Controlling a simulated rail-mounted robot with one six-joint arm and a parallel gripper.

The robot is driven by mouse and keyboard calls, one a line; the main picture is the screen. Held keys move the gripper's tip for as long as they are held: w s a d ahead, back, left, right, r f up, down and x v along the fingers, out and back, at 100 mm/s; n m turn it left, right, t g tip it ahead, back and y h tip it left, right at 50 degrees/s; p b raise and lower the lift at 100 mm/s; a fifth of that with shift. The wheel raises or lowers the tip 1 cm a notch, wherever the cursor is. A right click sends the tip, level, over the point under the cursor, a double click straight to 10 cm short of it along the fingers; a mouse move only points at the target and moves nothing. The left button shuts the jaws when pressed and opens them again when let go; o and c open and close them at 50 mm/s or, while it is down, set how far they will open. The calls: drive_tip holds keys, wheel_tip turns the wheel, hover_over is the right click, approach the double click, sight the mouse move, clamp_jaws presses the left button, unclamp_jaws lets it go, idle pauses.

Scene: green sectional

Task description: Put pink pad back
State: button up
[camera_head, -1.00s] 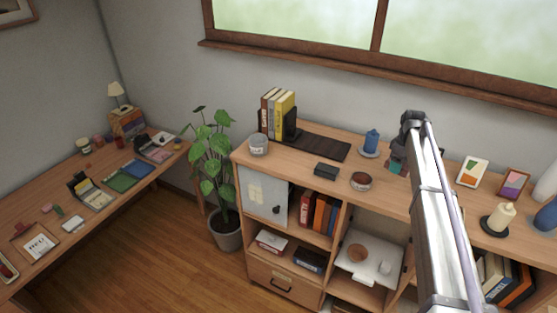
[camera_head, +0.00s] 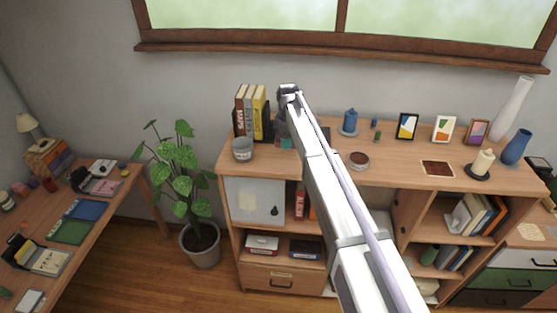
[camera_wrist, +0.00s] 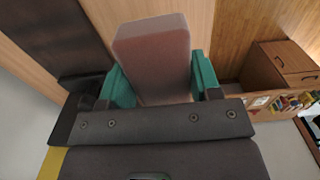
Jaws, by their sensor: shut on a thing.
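My gripper (camera_head: 286,142) is above the left part of the wooden cabinet top (camera_head: 400,160), just right of the upright books. In the wrist view, its teal fingers (camera_wrist: 160,78) are shut on a dull pink block-shaped pad (camera_wrist: 152,50), which sticks out beyond the fingertips. The pad cannot be made out in the head view, where the arm and gripper cover that spot. Whether it touches anything below is not clear.
Upright books (camera_head: 252,112) and a grey pot (camera_head: 242,150) stand close left of my gripper. A plant (camera_head: 178,160) stands between the cabinet and the left desk (camera_head: 115,215).

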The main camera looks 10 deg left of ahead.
sight(286, 160)
wheel_tip(286, 160, down, 4)
drive_tip(key=b, duration=0.2)
drive_tip(key=shift+b, duration=0.35)
drive_tip(key=shift+a, duration=0.25)
wheel_tip(286, 160, down, 4)
drive_tip(key=b, duration=0.4)
drive_tip(key=shift+d, duration=0.15)
drive_tip(key=shift+r+p, duration=0.25)
drive_tip(key=shift+p, duration=0.05)
drive_tip(key=shift+f, duration=0.15)
drive_tip(key=o, duration=0.8)
wheel_tip(286, 160, up, 8)
drive_tip(key=p, duration=0.7)
drive_tip(key=shift+p, duration=0.4)
